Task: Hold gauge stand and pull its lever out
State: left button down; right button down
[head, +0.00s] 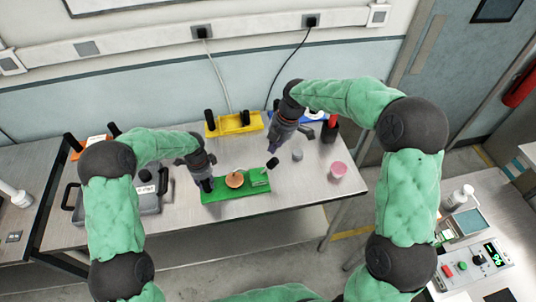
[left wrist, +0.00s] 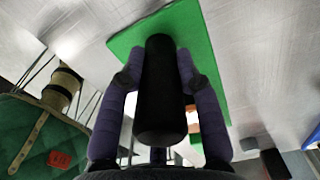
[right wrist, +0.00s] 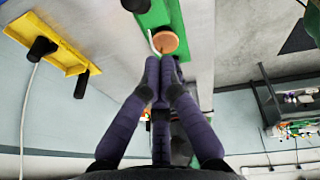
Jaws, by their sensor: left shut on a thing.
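The gauge stand has a green base plate (head: 222,194) with a copper-coloured round disc (head: 235,180) on it. A black-knobbed lever (head: 272,163) sticks out at its right end. My left gripper (head: 205,184) is at the plate's left end. In the left wrist view its fingers close around an upright black post (left wrist: 160,90), with the green plate (left wrist: 205,50) behind. My right gripper (head: 275,146) hangs above the stand, near the lever knob. In the right wrist view its fingertips (right wrist: 161,62) meet with nothing visible between them, and the disc (right wrist: 165,41) and knob (right wrist: 135,5) show beyond.
A yellow stand (head: 228,127) with black posts lies behind the green one. A pink cup (head: 338,169) and a small grey piece (head: 297,154) stand to the right. A grey tray (head: 150,205) is at the left. The table front is clear.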

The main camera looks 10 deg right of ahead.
jog(key=shift+d+v, duration=0.25)
jog(key=shift+v, duration=0.9)
pick_arm(q)
jog(key=c, duration=0.8)
grip_release()
pick_arm(e)
jog(key=shift+f, duration=0.1)
pick_arm(q)
jog(key=shift+r, duration=0.1)
jog(key=shift+r+p, duration=2.2)
jog(key=shift+r, duration=1.45)
pick_arm(e)
jog(key=shift+r, duration=2.2)
pick_arm(q)
notch_tip(320, 180, up, 9)
jog(key=p, duration=0.5)
pick_arm(e)
notch_tip(320, 180, up, 5)
jog(key=shift+r, duration=0.15)
